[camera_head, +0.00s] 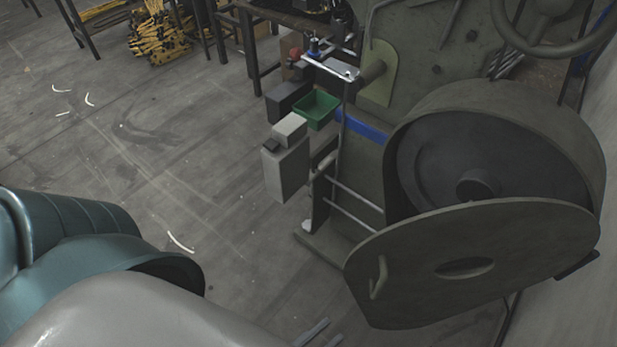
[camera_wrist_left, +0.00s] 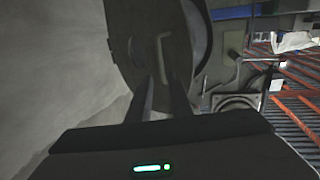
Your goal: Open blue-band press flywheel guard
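The blue-band press (camera_head: 400,80) stands at right in the head view, with a blue band (camera_head: 362,125) on its frame. Its round flywheel guard (camera_head: 420,240) stands away from the housing, and the flywheel (camera_head: 430,160) shows behind it. The guard handle (camera_head: 379,278) is a bar near the guard's left edge; it also shows in the left wrist view (camera_wrist_left: 164,58). My left gripper (camera_head: 323,332) is at the bottom edge of the head view, below and left of the handle. In the left wrist view its fingers (camera_wrist_left: 163,85) are apart, pointing at the handle, with nothing visibly held. My right gripper is not seen.
A green bin (camera_head: 316,108) and a grey box (camera_head: 287,168) sit on the press's left side. Rails run below them. Open floor (camera_head: 170,150) lies to the left. A light wall (camera_head: 580,290) is close on the right.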

